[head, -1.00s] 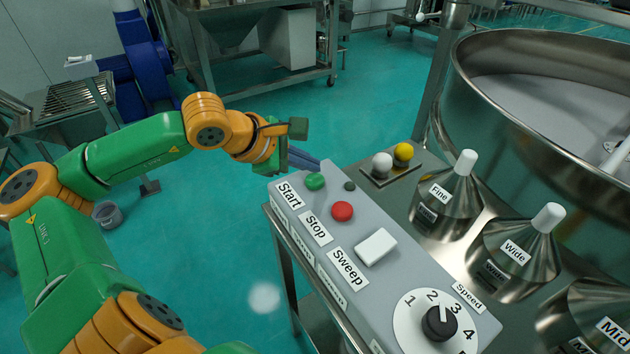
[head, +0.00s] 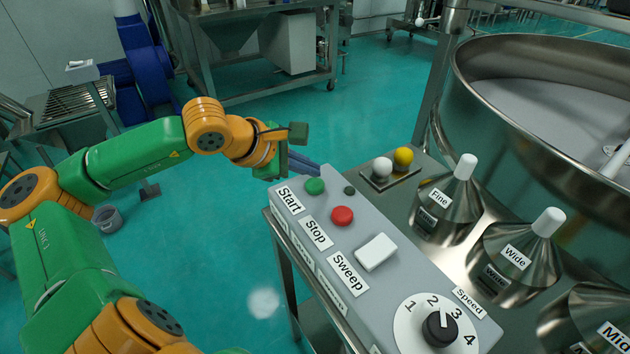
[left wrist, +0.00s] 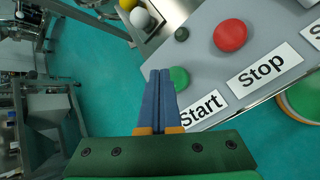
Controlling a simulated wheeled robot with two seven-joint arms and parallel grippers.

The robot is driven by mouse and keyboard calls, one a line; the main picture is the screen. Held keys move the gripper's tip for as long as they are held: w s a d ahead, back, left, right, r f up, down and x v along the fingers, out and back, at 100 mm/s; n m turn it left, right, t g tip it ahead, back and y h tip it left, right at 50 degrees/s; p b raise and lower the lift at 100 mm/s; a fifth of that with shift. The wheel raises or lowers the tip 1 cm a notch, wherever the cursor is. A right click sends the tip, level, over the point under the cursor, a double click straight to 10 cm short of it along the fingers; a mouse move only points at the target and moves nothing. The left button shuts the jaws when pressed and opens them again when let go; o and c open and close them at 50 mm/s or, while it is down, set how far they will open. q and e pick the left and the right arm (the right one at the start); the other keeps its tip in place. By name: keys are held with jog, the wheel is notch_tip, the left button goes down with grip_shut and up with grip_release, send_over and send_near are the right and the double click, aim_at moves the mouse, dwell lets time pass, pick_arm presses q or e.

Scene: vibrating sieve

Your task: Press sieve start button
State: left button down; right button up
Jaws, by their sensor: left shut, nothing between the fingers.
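The green start button (head: 315,186) sits at the far left end of the grey control panel (head: 330,232), beside the "Start" label (head: 289,199). My left gripper (head: 308,165) is shut and empty, its blue fingers just behind and left of the green button at the panel's far edge. In the left wrist view the shut fingertips (left wrist: 159,74) lie just left of the green button (left wrist: 179,78), partly overlapping it in the picture. I cannot tell whether they touch it. My right gripper is not in view.
The red stop button (head: 342,216), white sweep button (head: 376,252) and speed dial (head: 440,327) share the panel. White and yellow balls (head: 403,156) sit on a small plate behind. Labelled metal cones (head: 445,205) and a large steel sieve bowl (head: 475,110) stand right. Open floor lies left.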

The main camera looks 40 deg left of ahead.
aim_at(309, 185)
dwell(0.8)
pick_arm(q)
jog(key=shift+f+b, duration=0.4)
jog(key=shift+f+b, duration=0.6)
dwell(0.4)
dwell(0.4)
jog(key=shift+r+p, duration=1)
jog(key=shift+p, duration=0.05)
notch_tip(309, 185, up, 5)
jog(key=p, duration=0.5)
jog(key=shift+r, duration=0.15)
